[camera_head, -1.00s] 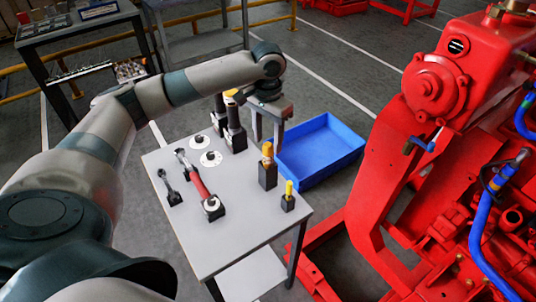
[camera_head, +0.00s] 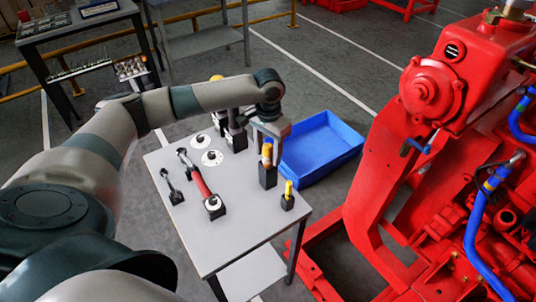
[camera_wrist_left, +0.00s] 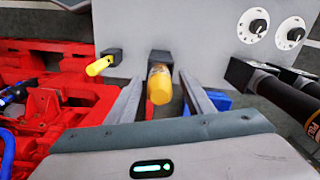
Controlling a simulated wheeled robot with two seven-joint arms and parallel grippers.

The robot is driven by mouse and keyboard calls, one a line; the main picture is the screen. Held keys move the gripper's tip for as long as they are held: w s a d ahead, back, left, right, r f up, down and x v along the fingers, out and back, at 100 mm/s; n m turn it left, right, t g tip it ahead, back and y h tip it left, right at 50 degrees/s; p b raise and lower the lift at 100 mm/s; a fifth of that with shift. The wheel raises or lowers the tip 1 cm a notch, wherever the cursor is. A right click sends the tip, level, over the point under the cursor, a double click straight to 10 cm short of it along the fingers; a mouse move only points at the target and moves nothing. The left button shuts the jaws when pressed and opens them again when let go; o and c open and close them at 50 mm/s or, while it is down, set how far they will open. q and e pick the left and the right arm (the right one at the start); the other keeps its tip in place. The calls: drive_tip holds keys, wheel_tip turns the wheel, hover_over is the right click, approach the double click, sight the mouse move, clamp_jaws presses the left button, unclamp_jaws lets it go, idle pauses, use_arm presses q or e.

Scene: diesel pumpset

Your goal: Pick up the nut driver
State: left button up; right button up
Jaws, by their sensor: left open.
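A tool with a thick yellow handle, which looks like the nut driver (camera_head: 268,164), stands upright in a black holder on the grey table (camera_head: 240,235). In the left wrist view the yellow handle (camera_wrist_left: 160,85) points toward the camera, between the finger lines. My left gripper (camera_head: 267,145) is open and over this tool, its fingers reaching down on either side of the handle top. I cannot tell whether they touch it. A smaller yellow-handled tool (camera_head: 288,194) stands in its own block to the front right. My right gripper is not in view.
A red-handled wrench (camera_head: 199,184) and a smaller dark wrench (camera_head: 171,187) rest at the table's left. Black power tools (camera_head: 236,132) stand close behind my gripper. A blue bin (camera_head: 325,150) lies beyond the table, and a red pumpset (camera_head: 430,170) fills the right.

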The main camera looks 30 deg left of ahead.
use_arm(q)
drive_tip(key=shift+f, duration=0.7)
clamp_jaws()
